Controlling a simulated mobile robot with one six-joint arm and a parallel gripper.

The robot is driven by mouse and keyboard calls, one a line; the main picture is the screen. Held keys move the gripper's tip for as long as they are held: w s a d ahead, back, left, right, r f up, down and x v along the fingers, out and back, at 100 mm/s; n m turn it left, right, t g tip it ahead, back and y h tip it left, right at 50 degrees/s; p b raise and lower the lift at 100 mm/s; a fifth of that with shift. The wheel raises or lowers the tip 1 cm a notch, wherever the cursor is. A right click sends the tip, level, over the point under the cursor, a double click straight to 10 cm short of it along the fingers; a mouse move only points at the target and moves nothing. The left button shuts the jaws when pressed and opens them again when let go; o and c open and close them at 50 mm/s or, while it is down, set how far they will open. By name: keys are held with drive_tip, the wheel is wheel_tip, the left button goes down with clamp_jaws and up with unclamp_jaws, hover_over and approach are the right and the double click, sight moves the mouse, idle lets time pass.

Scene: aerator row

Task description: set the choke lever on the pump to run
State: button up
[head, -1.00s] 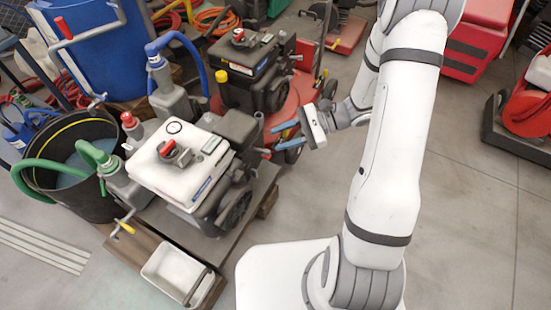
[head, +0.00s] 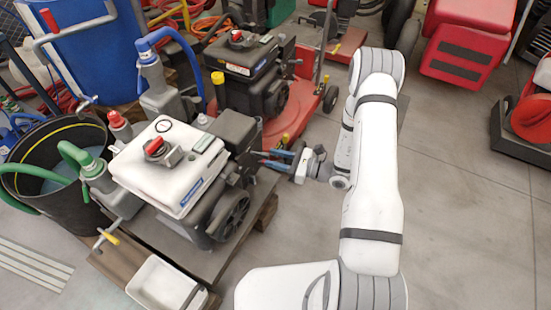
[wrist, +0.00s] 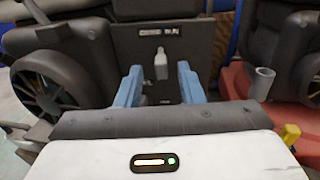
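The pump (head: 170,167) has a white top with a red cap and a dark engine block, and stands on a dark board. In the wrist view a small pale grey lever (wrist: 162,66) stands upright in the picture on a dark panel (wrist: 170,86), below a small light label too blurred to read surely. My gripper (wrist: 158,70) is open, with one blue finger on each side of the lever and a gap to both. I cannot tell how far the tips are from the panel. In the head view my gripper (head: 264,159) is at the pump's right side, and the lever is hidden.
A second engine (head: 250,75) on a red wheeled frame (head: 300,106) stands close behind. A black tub (head: 48,160) with a green hose is at left. A white tray (head: 166,284) lies in front.

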sight(258, 154)
drive_tip(key=shift+x, duration=1.05)
drive_tip(key=shift+c, duration=0.2)
